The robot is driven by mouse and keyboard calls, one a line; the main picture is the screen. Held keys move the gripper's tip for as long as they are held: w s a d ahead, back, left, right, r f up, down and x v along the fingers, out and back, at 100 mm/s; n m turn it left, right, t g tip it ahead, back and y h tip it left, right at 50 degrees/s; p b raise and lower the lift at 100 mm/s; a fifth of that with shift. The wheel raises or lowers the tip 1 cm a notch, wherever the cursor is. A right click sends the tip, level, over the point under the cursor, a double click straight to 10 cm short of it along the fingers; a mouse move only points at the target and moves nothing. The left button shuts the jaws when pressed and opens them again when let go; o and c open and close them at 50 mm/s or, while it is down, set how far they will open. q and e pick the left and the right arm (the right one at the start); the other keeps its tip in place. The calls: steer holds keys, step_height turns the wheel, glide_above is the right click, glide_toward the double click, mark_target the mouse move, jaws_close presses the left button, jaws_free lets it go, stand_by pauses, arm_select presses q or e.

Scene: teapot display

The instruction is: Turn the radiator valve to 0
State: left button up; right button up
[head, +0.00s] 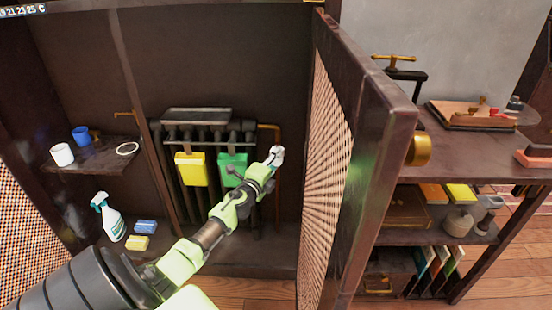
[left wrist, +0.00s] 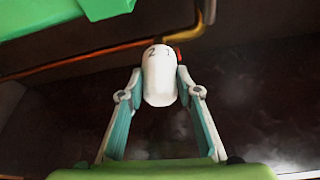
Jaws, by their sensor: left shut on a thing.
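The radiator valve is a white rounded knob (left wrist: 159,82) with small dark numerals, one of them a 2, and a red mark at its upper right edge. In the head view the white knob (head: 277,153) shows at the end of my left arm, right of the radiator (head: 208,128). My left gripper (head: 272,162) is shut on the knob. In the left wrist view its two fingers (left wrist: 160,74) stand on either side of the knob. The numeral at the setting mark cannot be told. My right gripper is not in view.
A copper pipe (head: 270,127) runs beside the radiator. A yellow box (head: 191,170) and a green box (head: 231,160) hang on its front. An open lattice door (head: 362,170) stands close right of my arm. A spray bottle (head: 110,219) and sponges stand at lower left.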

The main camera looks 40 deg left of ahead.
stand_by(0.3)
arm_select(q)
steer(key=o, duration=1.1)
steer(key=shift+o, duration=0.2)
steer(key=shift+s, duration=0.1)
steer(key=v, duration=1.2)
